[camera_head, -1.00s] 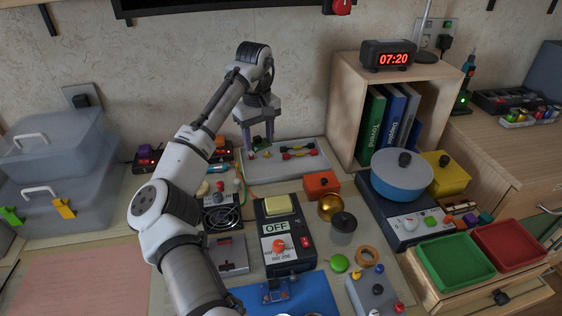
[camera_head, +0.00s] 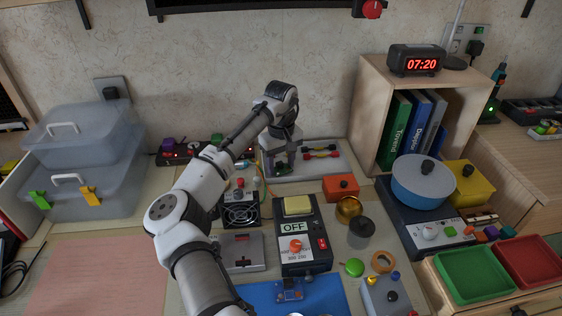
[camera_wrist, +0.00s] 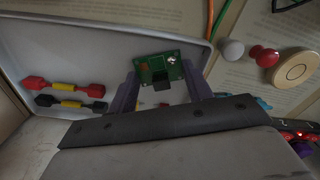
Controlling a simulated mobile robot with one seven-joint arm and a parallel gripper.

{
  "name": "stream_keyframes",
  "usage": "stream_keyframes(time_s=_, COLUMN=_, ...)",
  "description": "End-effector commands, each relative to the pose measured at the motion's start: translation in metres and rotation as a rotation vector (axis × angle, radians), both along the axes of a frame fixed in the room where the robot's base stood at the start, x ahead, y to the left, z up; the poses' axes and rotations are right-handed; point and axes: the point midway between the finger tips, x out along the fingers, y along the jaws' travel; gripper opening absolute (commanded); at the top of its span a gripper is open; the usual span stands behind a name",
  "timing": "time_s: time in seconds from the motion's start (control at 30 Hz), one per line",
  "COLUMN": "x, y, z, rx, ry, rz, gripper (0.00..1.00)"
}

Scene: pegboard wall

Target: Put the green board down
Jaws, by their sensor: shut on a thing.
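The green board (camera_wrist: 160,68) is a small green circuit board with a dark part on it, held between my fingertips in the wrist view. My gripper (camera_wrist: 158,88) is shut on it, with one purple-grey finger at each side. In the head view my gripper (camera_head: 282,166) points down at the left part of a pale shallow tray (camera_head: 328,171). The board is a small dark green patch there, largely hidden by the fingers. I cannot tell whether it touches the tray floor.
An orange box (camera_head: 341,187), a black OFF switch box (camera_head: 300,245) and a small fan (camera_head: 240,213) stand in front. A wooden shelf (camera_head: 366,118) stands to the right. Stacked clear bins (camera_head: 85,160) stand at left.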

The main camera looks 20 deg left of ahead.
Motion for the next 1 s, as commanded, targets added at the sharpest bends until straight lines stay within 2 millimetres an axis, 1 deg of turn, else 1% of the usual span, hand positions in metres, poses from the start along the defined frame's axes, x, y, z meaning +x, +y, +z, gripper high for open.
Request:
stream_keyframes(time_s=0.03, x=0.000, y=0.000, z=-0.001, rx=0.000, ry=0.000, rz=0.000, gripper=0.53)
stream_keyframes(time_s=0.1, x=0.000, y=0.000, z=0.000, rx=0.000, ry=0.000, rz=0.000, gripper=0.59)
stream_keyframes(time_s=0.37, x=0.000, y=0.000, z=0.000, rx=0.000, ry=0.000, rz=0.000, gripper=0.59)
stream_keyframes(time_s=0.47, x=0.000, y=0.000, z=0.004, rx=0.000, ry=0.000, rz=0.000, gripper=0.59)
stream_keyframes(time_s=0.57, x=0.001, y=0.000, z=0.018, rx=-0.001, ry=-0.001, rz=0.000, gripper=0.59)
stream_keyframes(time_s=0.8, x=0.001, y=-0.001, z=0.071, rx=-0.001, ry=-0.004, rz=-0.001, gripper=0.59)
stream_keyframes(time_s=1.0, x=0.000, y=0.000, z=0.108, rx=0.001, ry=-0.001, rz=0.001, gripper=0.59)
